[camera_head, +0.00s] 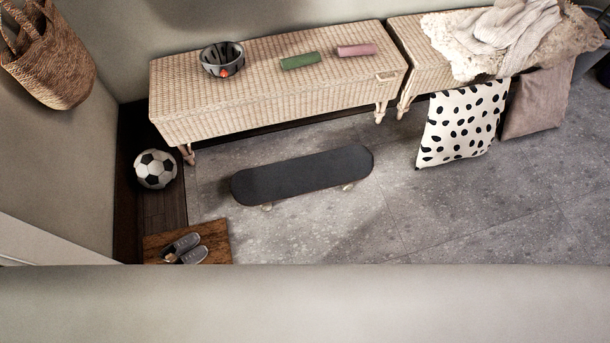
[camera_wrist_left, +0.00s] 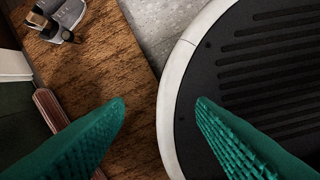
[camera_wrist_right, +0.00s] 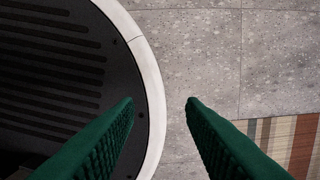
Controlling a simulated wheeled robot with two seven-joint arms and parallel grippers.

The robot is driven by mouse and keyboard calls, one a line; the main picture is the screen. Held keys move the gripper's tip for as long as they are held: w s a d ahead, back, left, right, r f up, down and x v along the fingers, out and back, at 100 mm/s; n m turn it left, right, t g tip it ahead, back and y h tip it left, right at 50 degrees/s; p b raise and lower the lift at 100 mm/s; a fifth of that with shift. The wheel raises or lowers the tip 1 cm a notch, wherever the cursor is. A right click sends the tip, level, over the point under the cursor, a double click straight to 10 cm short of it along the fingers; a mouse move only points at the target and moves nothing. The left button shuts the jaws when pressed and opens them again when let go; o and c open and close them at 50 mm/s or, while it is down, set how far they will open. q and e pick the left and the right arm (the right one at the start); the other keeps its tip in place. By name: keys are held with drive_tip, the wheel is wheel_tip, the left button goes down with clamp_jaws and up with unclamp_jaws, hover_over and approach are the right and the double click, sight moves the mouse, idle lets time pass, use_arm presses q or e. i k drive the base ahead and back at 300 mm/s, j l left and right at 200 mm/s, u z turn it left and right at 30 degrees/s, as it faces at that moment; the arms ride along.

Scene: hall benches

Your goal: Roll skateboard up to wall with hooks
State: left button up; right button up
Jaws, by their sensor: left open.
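The black skateboard (camera_head: 303,174) lies deck up on the grey tiled floor in front of the wicker bench, with pale wheels showing under its near edge. A woven bag (camera_head: 52,60) hangs against the left wall (camera_head: 85,160); no hooks can be made out. The head view shows neither gripper. In the left wrist view my left gripper (camera_wrist_left: 160,101) has its green fingers apart and empty, above a brown mat and my base. In the right wrist view my right gripper (camera_wrist_right: 160,102) is also open and empty, above the floor and my base. Neither wrist view shows the skateboard.
A wicker bench (camera_head: 280,87) holds a bowl (camera_head: 223,59) and two rolls. A football (camera_head: 155,168) and a brown mat (camera_head: 217,238) with grey shoes (camera_head: 185,248) lie left. Cushions (camera_head: 463,125) lean right. A pale surface (camera_head: 300,305) crosses the bottom. Floor right of the skateboard is clear.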

sight(302, 175)
drive_tip(key=i+l+u, duration=0.1)
drive_tip(key=l, duration=0.3)
drive_tip(key=i+l+u, duration=0.1)
drive_tip(key=i+l, duration=0.15)
drive_tip(key=l, duration=0.2)
drive_tip(key=i+l+u, duration=0.15)
drive_tip(key=l, duration=0.25)
drive_tip(key=i+l+u, duration=0.1)
drive_tip(key=l, duration=0.35)
drive_tip(key=i+l+u, duration=0.1)
drive_tip(key=l, duration=0.4)
